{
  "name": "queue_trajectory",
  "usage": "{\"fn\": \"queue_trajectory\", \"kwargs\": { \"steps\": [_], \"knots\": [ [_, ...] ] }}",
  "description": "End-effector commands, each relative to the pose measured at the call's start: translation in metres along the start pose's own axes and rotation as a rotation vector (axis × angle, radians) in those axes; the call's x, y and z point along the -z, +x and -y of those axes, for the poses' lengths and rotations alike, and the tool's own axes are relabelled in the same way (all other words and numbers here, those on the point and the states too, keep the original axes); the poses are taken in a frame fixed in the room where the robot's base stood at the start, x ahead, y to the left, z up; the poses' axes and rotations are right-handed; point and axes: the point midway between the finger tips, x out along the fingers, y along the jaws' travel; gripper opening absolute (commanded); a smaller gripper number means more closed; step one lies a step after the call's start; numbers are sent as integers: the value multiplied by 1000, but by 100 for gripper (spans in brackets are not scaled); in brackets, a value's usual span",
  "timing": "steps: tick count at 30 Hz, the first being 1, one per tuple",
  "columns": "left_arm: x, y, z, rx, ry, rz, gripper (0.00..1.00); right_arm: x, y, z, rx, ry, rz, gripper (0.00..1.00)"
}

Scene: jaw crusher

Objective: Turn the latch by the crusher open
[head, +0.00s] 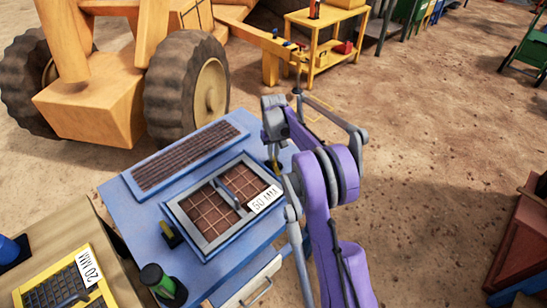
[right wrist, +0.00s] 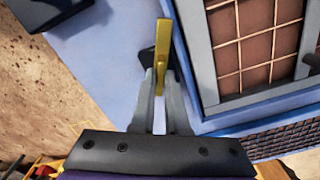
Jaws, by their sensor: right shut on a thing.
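A yellow latch handle (right wrist: 162,45) stands on a black base (right wrist: 146,57) beside the framed screen panel in the right wrist view. My right gripper (right wrist: 159,92) is shut on this handle, with a finger on each side of its lower part. In the head view my right gripper (head: 274,156) is at the far right edge of the blue table, partly hiding the latch. A second latch (head: 172,235), yellow on black, is at the panel's left side. My left gripper is not in view.
The framed screen panel (head: 180,210), labelled 50 MM, has a grey handle and lies on the blue table (head: 120,197). A brown mesh strip (head: 188,156) lies behind it. A green-capped object (head: 155,278) stands front left. A 20 MM yellow screen (head: 40,296) is at lower left.

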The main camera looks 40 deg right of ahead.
Motion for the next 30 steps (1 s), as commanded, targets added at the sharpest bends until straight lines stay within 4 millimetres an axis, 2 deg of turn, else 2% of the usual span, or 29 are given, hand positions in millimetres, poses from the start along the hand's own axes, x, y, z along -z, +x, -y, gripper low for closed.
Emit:
{"fn": "queue_trajectory", "kwargs": {
  "steps": [6,15,30],
  "knots": [
    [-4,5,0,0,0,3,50,0,0,0,0,-188,-2,0],
    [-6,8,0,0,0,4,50,1,0,0,-1,-377,-2,0],
    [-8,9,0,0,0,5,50,1,-1,0,-1,-470,-2,0]
  ]
}}
